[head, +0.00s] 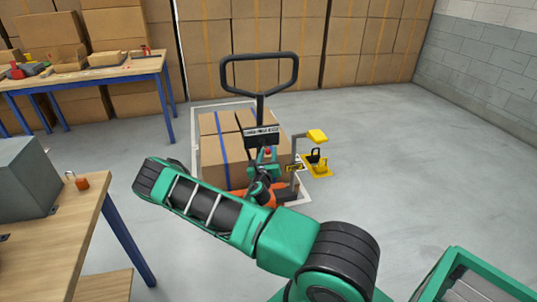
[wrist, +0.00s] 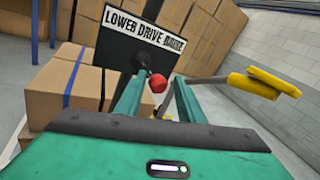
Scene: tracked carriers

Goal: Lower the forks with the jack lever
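The pallet jack has a black loop handle (head: 258,57) and a sign (head: 262,135). In the wrist view the sign (wrist: 144,36) reads LOWER DRIVE RAISE. The jack lever's red knob (wrist: 158,83) shows below the sign. It also shows small in the head view (head: 267,150). My gripper (wrist: 160,78) is open. Its two green fingers stand apart on either side of the knob, with gaps visible. I cannot tell how deep the knob sits between them. The forks are hidden under cartons (head: 222,160).
A grey post with a yellow pad (head: 317,136) stands right of the jack, near a yellow floor plate (head: 322,172). Workbenches (head: 90,75) stand left, one close in front. Stacked cartons (head: 370,40) line the back.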

